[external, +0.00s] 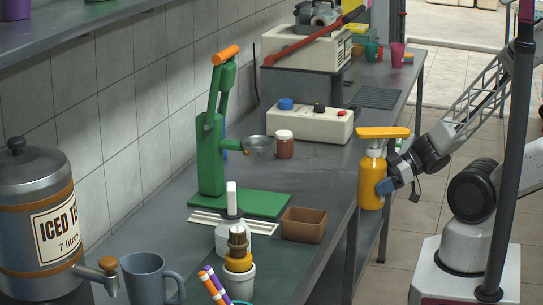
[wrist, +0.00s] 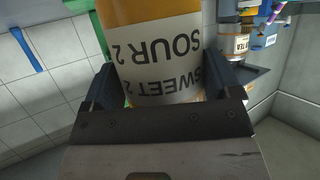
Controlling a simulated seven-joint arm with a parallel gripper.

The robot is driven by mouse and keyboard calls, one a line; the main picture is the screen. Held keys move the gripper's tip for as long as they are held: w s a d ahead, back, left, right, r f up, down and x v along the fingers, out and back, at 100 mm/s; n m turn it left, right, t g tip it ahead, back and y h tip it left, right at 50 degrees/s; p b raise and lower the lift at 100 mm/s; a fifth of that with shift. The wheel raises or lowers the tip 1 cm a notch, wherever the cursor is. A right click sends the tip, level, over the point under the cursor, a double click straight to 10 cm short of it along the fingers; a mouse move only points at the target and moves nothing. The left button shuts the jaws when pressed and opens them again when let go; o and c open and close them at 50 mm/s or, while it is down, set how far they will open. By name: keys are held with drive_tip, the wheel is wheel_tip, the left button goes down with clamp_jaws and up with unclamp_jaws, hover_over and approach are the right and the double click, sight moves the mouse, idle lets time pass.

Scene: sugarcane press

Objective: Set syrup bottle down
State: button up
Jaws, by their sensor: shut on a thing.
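The syrup bottle (external: 371,180) is orange-yellow with a wide orange pump top, and it looks upright in the external view. It is beside the right edge of the metal counter (external: 335,185), apparently held in the air off the counter. In the wrist view the bottle (wrist: 158,60) fills the middle, with a white label reading "SOUR 2" and "SWEET 2". My gripper (external: 385,186) is shut on the bottle's body from the right; its fingers (wrist: 165,88) show on both sides of it. The bottle's bottom is out of the wrist view.
A green press (external: 212,150) stands on the counter, with a brown box (external: 303,225) and a red-brown jar (external: 284,148) near it. A cream control box (external: 310,124) is behind. A dark pole (external: 510,170) stands at right. Bare counter lies between jar and right edge.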

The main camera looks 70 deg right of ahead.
drive_tip(key=shift+w+a+f, duration=0.1)
drive_tip(key=shift+w+a, duration=0.05)
drive_tip(key=shift+w, duration=1.3)
drive_tip(key=w+a+f, duration=0.1)
drive_tip(key=w, duration=1.1)
drive_tip(key=shift+w, duration=0.15)
idle(0.4)
drive_tip(key=shift+w, duration=0.1)
drive_tip(key=shift+w+f, duration=0.2)
drive_tip(key=shift+f, duration=0.75)
drive_tip(key=shift+w+f, duration=0.15)
drive_tip(key=shift+f, duration=0.75)
drive_tip(key=shift+f, duration=0.1)
drive_tip(key=o, duration=1.5)
drive_tip(key=shift+f, duration=0.1)
drive_tip(key=shift+o, duration=0.2)
